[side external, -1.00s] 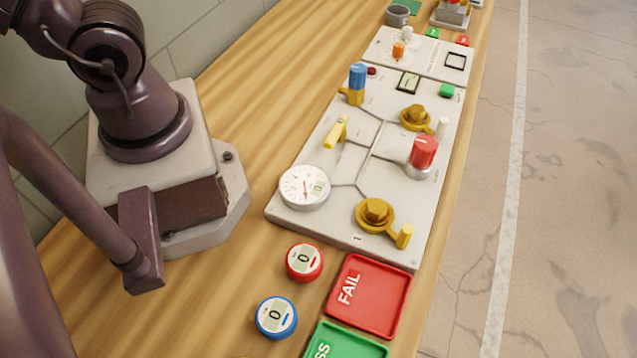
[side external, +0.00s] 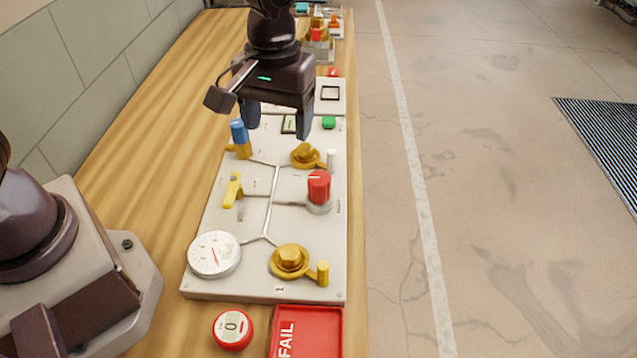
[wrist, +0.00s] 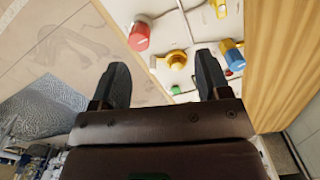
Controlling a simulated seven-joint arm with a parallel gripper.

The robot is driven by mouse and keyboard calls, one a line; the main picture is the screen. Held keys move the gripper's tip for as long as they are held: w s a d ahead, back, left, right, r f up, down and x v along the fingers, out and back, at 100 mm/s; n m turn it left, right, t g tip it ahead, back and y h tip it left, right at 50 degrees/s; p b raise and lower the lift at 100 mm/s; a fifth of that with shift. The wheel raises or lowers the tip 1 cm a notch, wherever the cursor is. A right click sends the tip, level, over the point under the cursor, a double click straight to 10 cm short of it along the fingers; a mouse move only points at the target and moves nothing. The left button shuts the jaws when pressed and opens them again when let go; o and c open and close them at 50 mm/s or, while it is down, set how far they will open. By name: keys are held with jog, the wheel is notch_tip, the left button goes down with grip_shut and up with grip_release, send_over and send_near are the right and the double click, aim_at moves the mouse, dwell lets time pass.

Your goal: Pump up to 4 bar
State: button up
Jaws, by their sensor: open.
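The white valve panel (side external: 255,215) lies on the bench. On it are a round dial gauge (side external: 214,254) with a red needle, its digits too small to read, a red knob (side external: 319,187), a yellow lever (side external: 232,190), a blue-topped valve (side external: 239,133), a far brass valve (side external: 305,155), a near brass valve (side external: 290,261) and a green button (side external: 328,123). My gripper (side external: 278,118) is open and empty above the panel's far end. In the wrist view my gripper (wrist: 162,70) has the far brass valve (wrist: 177,60) between its fingers in the picture, apart from it.
A red-rimmed meter (side external: 232,329) reading 0 and a red FAIL tray (side external: 307,335) sit at the near end. More fixtures (side external: 320,30) stand at the far end of the bench. The bench (side external: 165,120) is clear left of the panel.

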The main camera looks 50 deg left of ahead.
aim_at(319, 177)
jog(key=w+d+f+n, duration=0.2)
jog(key=w+f+n, duration=0.1)
jog(key=w+n, duration=0.4)
jog(key=shift+n, duration=0.7)
jog(key=f, duration=0.8)
jog(key=s+f, duration=0.1)
jog(key=f, duration=0.4)
jog(key=shift+s, duration=0.1)
jog(key=c, duration=0.9)
